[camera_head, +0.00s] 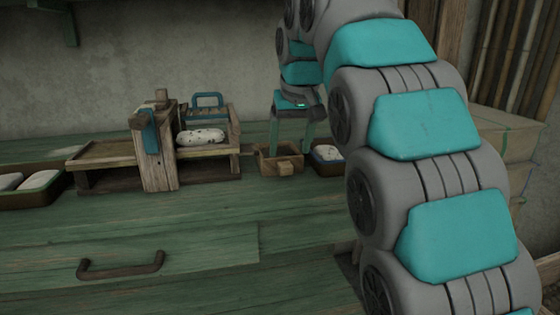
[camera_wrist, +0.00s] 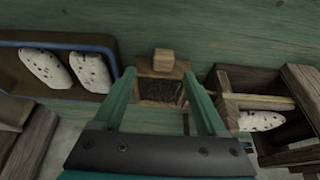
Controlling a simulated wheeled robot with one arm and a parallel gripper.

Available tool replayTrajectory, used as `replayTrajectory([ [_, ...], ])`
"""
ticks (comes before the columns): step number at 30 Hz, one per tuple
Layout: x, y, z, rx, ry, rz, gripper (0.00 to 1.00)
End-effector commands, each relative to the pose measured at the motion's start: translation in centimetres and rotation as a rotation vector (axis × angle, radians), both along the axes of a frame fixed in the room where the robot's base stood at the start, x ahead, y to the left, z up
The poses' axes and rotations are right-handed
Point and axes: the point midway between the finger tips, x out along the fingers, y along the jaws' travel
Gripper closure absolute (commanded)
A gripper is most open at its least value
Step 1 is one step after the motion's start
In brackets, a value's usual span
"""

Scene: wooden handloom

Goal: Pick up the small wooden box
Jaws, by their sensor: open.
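The small wooden box (camera_head: 266,165) stands on the green bench top, right of the wooden loom. It is open-topped, with a dark inside and a small block sticking out at its front. In the wrist view the box (camera_wrist: 148,73) lies between and beyond the fingertips, with its block nearer the top of the picture. My gripper (camera_head: 291,148) is open and points down over the box, one finger to each side. In the wrist view my gripper (camera_wrist: 160,76) holds nothing between its green fingers. I cannot tell whether the fingertips touch the box walls.
The wooden loom (camera_head: 158,160) with a white speckled roll (camera_head: 201,136) stands close to the box's left. A tray (camera_head: 328,168) with white speckled pieces sits close to its right. Another such tray (camera_head: 50,193) is far left. The bench front (camera_head: 200,220) is clear.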

Motion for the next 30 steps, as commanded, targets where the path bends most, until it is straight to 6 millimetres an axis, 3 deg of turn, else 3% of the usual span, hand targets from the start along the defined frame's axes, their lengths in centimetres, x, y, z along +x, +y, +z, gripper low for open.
replayTrajectory([
  [11, 0.4, 0.4, -2.1, 0.0, 0.001, 0.0, 0.25],
  [20, 1.3, 0.9, -5.5, -0.001, 0.002, 0.0, 0.25],
  [27, 1.5, 1.0, -5.7, 0.0, 0.0, 0.001, 0.25],
  [30, 1.5, 1.0, -5.7, 0.0, 0.0, 0.0, 0.34],
])
